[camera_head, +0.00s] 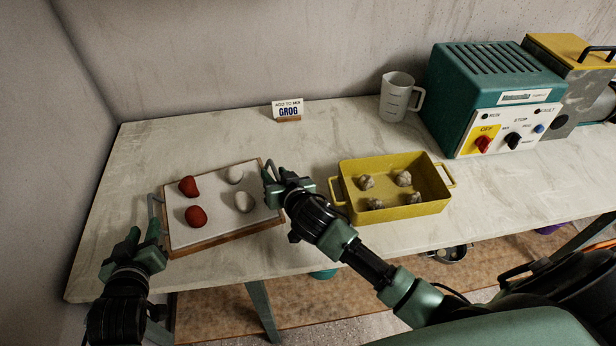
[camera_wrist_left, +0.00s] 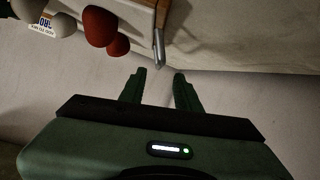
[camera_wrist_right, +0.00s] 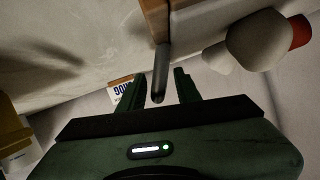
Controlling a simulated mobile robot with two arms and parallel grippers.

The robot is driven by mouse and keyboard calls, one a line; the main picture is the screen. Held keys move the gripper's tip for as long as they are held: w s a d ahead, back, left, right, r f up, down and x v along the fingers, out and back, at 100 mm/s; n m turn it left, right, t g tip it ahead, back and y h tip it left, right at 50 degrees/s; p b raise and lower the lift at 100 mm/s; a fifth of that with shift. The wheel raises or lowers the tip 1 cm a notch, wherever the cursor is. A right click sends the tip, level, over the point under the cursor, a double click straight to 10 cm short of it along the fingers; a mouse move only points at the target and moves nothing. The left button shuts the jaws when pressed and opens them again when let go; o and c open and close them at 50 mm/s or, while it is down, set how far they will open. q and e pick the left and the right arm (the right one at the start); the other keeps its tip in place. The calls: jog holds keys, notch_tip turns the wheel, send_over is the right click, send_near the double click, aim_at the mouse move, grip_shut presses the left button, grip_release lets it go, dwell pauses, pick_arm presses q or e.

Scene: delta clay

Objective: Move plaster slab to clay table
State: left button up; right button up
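The plaster slab (camera_head: 218,212) is a white board with a wooden edge, lying on the pale worktable (camera_head: 330,130). It carries two red and two whitish clay lumps and has a metal handle at each end. My left gripper (camera_head: 143,236) is open, just short of the left handle (camera_head: 153,207); in the left wrist view that handle (camera_wrist_left: 158,47) is ahead of the fingers. My right gripper (camera_head: 274,180) is at the right end; in the right wrist view its open fingers stand either side of the handle (camera_wrist_right: 160,75), with gaps visible. Which table is the clay table I cannot tell.
A yellow tray (camera_head: 345,204) with several greyish lumps stands right of the slab. A grog sign (camera_head: 288,110), a grey jug (camera_head: 397,97) and a green machine (camera_head: 495,90) stand farther back. Walls border the table at the left and back.

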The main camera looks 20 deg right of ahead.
jog(key=shift+s+r, duration=0.1)
jog(key=shift+s, duration=0.15)
pick_arm(q)
jog(key=v, duration=0.4)
jog(key=shift+s+r, duration=0.1)
jog(key=shift+s, duration=0.15)
pick_arm(e)
jog(key=v, duration=1.1)
jog(key=shift+s, duration=0.2)
jog(key=shift+d+r, duration=0.1)
